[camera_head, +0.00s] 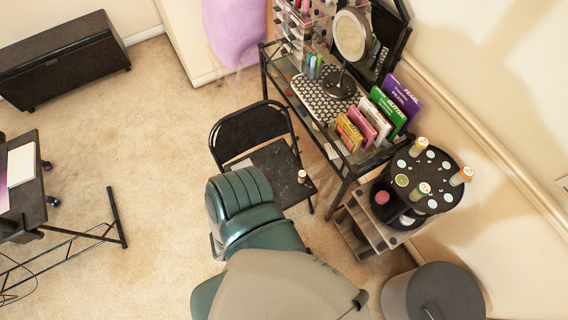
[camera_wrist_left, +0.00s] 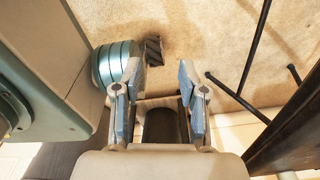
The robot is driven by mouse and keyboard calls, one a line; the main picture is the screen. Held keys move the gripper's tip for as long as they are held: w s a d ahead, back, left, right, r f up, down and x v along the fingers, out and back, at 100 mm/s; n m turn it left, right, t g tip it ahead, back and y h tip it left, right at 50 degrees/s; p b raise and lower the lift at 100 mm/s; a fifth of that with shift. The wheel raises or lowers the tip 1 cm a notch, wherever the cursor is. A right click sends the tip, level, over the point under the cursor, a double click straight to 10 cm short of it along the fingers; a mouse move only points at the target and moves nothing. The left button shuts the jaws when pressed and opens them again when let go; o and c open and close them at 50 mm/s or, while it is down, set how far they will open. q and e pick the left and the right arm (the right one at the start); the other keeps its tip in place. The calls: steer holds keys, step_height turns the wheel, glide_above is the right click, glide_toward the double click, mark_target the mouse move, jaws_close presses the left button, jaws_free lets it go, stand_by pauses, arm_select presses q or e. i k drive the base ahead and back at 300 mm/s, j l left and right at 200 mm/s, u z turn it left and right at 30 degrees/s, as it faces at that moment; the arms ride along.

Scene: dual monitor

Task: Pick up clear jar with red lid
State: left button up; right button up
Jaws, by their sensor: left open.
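A small clear or whitish jar with a red top (camera_head: 301,176) stands on the seat of the black folding chair (camera_head: 270,165) in the head view. It is too small there to make out its contents. My left gripper (camera_wrist_left: 160,82) shows in the left wrist view, its two fingers spread apart with nothing between them. The jar does not show in the left wrist view, so I cannot tell how far the gripper is from it. My right gripper is in neither view.
A cluttered vanity desk (camera_head: 335,155) with a round mirror (camera_head: 352,34) and colourful boxes stands behind the chair. Carpet (camera_head: 130,130) is open to the left. Dark bars (camera_wrist_left: 239,100) cross the wrist view's right.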

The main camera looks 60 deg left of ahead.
mark_target(303, 174)
steer(key=u, duration=1.8)
